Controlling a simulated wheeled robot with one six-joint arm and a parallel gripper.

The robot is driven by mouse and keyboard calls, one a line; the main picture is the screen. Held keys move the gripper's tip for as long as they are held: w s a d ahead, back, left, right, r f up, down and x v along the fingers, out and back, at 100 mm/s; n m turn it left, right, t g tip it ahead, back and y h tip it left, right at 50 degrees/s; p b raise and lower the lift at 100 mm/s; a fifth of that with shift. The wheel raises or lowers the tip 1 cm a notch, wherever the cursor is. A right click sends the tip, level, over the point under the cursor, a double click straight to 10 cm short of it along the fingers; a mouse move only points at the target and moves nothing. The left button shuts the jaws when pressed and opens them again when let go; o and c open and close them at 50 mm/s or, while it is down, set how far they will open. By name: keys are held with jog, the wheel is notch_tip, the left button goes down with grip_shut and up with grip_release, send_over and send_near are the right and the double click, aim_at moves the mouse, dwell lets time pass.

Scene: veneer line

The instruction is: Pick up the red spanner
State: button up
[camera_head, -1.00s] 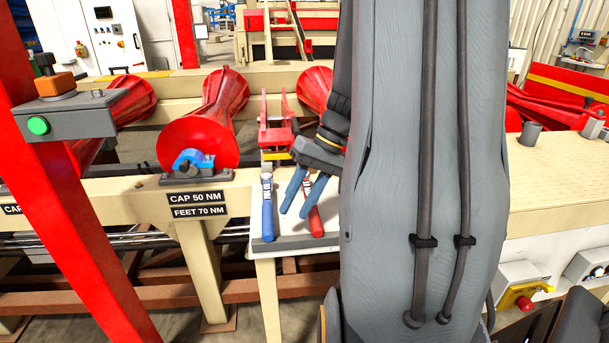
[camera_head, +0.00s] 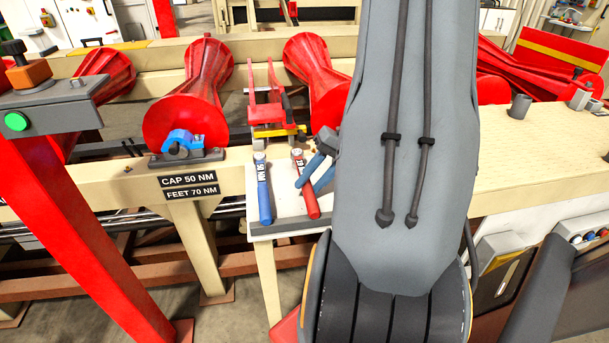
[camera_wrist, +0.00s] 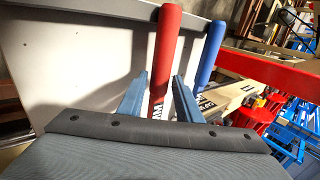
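The red spanner (camera_head: 308,198) lies on a small white shelf (camera_head: 287,208), with its red handle toward the front edge. My gripper (camera_head: 306,188) is at its right side in the head view, partly hidden by my arm. In the wrist view, the red spanner (camera_wrist: 165,50) lies in line with the gap between the two blue fingers of my gripper (camera_wrist: 160,76). The fingers are apart, and I see no grip on the handle. The spanner's head end is hidden behind the gripper body in the wrist view.
A blue spanner (camera_head: 264,192) lies close to the left of the red one. A red stand (camera_head: 268,105) is behind the shelf. A blue clamp-like part (camera_head: 182,143) sits on the beam to the left. A red post (camera_head: 95,220) stands at the left.

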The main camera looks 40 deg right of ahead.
jog(key=shift+x, duration=1.05)
grip_shut()
jog(key=shift+r, duration=0.1)
